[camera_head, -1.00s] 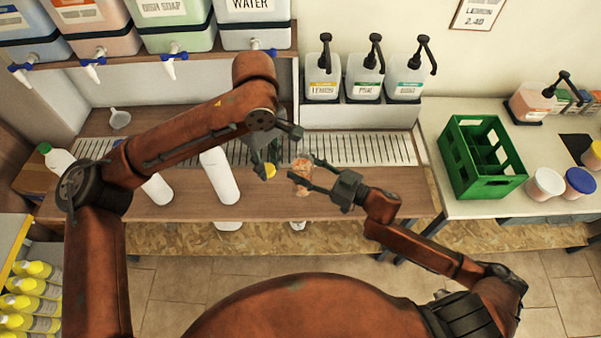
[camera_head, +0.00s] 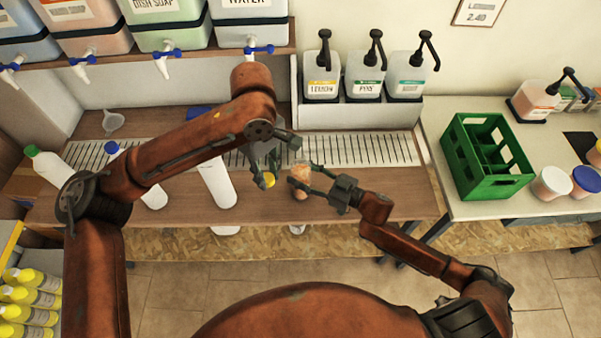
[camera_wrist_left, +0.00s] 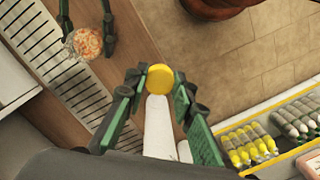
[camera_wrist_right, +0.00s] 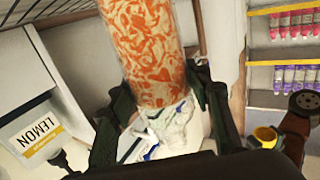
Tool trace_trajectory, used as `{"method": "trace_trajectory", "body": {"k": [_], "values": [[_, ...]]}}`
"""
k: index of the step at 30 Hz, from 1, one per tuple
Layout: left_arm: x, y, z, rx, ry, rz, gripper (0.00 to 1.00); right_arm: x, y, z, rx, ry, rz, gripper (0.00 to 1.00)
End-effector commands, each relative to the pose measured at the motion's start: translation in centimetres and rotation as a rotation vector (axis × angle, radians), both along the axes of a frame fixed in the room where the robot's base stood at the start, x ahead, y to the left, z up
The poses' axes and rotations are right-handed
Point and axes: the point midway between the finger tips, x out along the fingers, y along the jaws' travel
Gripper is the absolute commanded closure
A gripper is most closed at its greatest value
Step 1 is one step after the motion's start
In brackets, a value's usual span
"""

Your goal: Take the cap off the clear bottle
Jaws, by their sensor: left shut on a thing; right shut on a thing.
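My left gripper (camera_head: 265,168) is shut on a round yellow cap (camera_head: 269,180). The cap also shows between its fingertips in the left wrist view (camera_wrist_left: 154,86). My right gripper (camera_head: 308,182) is shut on the clear bottle (camera_head: 299,178), which has an orange-and-white pattern. In the right wrist view the bottle (camera_wrist_right: 150,50) stands between the fingers, orange in its upper part and clear lower down. The left wrist view shows the bottle (camera_wrist_left: 85,42) apart from the cap. The cap is a short way left of the bottle in the head view.
White bottles (camera_head: 217,182) stand left on the wooden counter (camera_head: 340,208). A slatted drain (camera_head: 370,150) runs behind the grippers. Pump dispensers (camera_head: 365,80) stand at the back. A green crate (camera_head: 487,160) and tubs (camera_head: 550,184) are on the right table. Yellow bottles (camera_head: 30,300) are lower left.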

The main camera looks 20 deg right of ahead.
Motion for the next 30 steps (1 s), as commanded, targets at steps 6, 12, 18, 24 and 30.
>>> {"method": "trace_trajectory", "body": {"k": [6, 12, 18, 24, 30], "values": [[0.0, 0.0, 0.0, 0.000, 0.000, 0.000, 1.00, 0.0, 0.0, -0.3, -0.001, 0.001, -0.001, 0.50], [0.0, 0.0, 0.0, 0.000, 0.000, 0.000, 1.00, 0.0, 0.0, -0.2, -0.001, 0.001, 0.000, 0.37], [0.0, 0.0, 0.0, 0.000, 0.000, 0.000, 1.00, 0.0, 0.0, -0.2, 0.000, 0.000, 0.000, 0.37], [0.0, 0.0, 0.3, 0.000, -0.001, 0.000, 1.00, -0.6, -0.7, 0.0, -0.001, 0.003, -0.002, 0.37], [-0.2, 0.0, 1.3, 0.000, -0.007, 0.000, 1.00, -3.4, -3.3, 0.1, -0.002, 0.004, -0.003, 0.37]]}}
